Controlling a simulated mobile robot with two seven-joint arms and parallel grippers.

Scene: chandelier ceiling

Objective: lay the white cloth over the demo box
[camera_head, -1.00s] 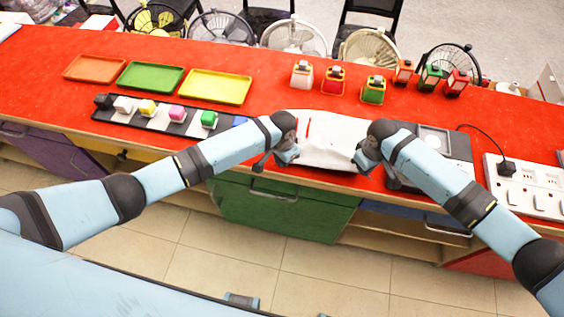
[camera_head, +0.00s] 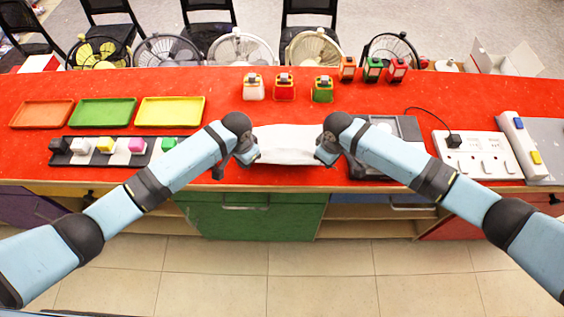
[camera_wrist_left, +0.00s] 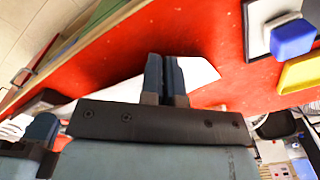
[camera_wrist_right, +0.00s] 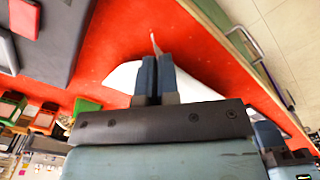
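The white cloth (camera_head: 287,137) is near the front edge of the red counter (camera_head: 230,112), between my two grippers. My left gripper (camera_head: 249,158) is at its left side and my right gripper (camera_head: 326,158) at its right side. In the left wrist view the left fingers (camera_wrist_left: 166,62) are nearly together, with cloth (camera_wrist_left: 200,76) beside them. In the right wrist view the right fingers (camera_wrist_right: 156,62) are close together, with a thin bit of cloth standing up between their tips. I cannot make out the demo box; whether it lies under the cloth is hidden.
A black strip with coloured blocks (camera_head: 103,147) lies left of the cloth. Orange, green and yellow trays (camera_head: 170,111) are behind it. Small coloured lanterns (camera_head: 284,90) stand at the back. A dark device (camera_head: 398,130) and white power strip (camera_head: 475,160) are on the right.

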